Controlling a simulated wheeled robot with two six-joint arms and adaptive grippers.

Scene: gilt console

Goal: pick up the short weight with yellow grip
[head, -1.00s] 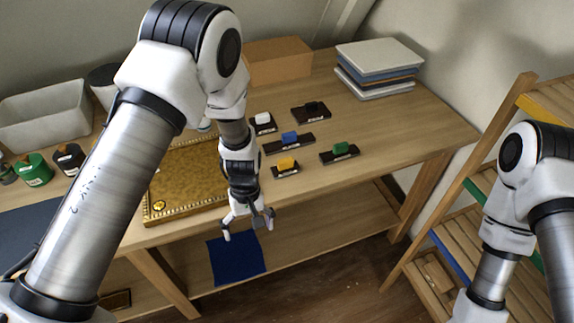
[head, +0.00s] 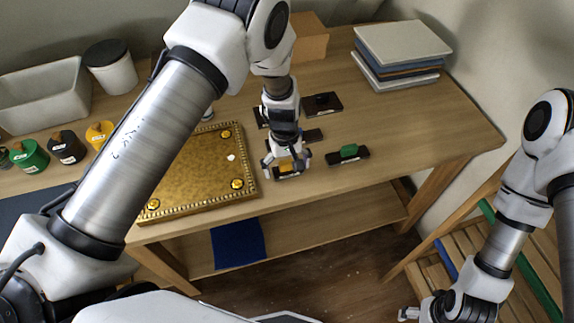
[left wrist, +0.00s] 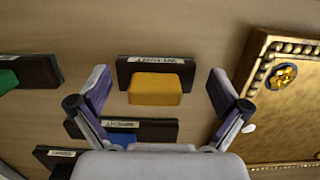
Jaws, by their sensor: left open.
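The short weight with yellow grip (left wrist: 155,88) has a dark base with a white label and lies on the wooden table. In the head view its yellow grip (head: 285,167) is partly hidden by my left gripper (head: 286,164). My left gripper is open over it; in the left wrist view its two fingers (left wrist: 158,92) stand on either side of the yellow grip, with gaps showing. Nothing is held. My right gripper (head: 408,313) is low at the bottom right, away from the table; its jaws are too small to judge.
Weights with green (head: 348,152), black (head: 322,102) and blue (left wrist: 122,138) grips lie close by. A gilt panel (head: 195,165) lies left of the yellow-grip weight. A book stack (head: 400,52) and cardboard box (head: 310,38) stand behind. The table's right part is clear.

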